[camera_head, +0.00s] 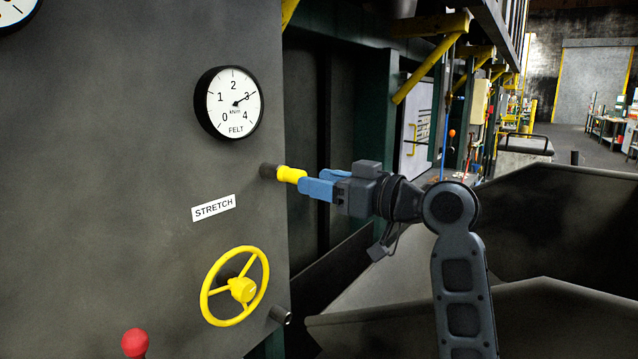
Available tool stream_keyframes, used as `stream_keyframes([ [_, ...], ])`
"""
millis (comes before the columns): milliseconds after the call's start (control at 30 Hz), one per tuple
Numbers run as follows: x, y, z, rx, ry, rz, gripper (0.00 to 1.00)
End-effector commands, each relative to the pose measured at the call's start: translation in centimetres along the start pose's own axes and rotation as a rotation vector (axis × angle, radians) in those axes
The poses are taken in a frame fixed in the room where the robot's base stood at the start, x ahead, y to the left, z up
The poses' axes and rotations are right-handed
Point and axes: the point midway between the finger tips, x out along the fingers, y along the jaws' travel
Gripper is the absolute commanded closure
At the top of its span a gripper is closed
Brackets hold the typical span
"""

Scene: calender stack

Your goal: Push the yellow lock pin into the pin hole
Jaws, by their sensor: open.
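The yellow lock pin (291,175) sticks out sideways from a short dark socket (268,171) on the grey panel, near its right edge. The socket hides the pin's inner end and any hole. My gripper (308,183) has blue fingers and comes from the right, with its fingertips at the outer end of the pin. The fingers are open. I cannot tell whether they touch the pin or reach around its end.
The grey panel (120,190) carries a FELT gauge (233,103) above, a STRETCH label (213,208), a yellow handwheel (236,287) below and a red knob (135,343) at lower left. A dark stub (280,315) juts out beside the wheel. Dark sloped plates (560,225) lie at right.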

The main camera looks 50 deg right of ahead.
Motion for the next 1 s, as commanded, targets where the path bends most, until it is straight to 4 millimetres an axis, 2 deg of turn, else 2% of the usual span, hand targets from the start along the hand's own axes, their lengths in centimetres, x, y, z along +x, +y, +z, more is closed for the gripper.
stream_keyframes([
  [600,5.8,-0.1,0.0,0.001,0.0,-0.002,0.48],
  [1000,6.8,-0.1,0.1,0.001,0.0,0.001,0.48],
])
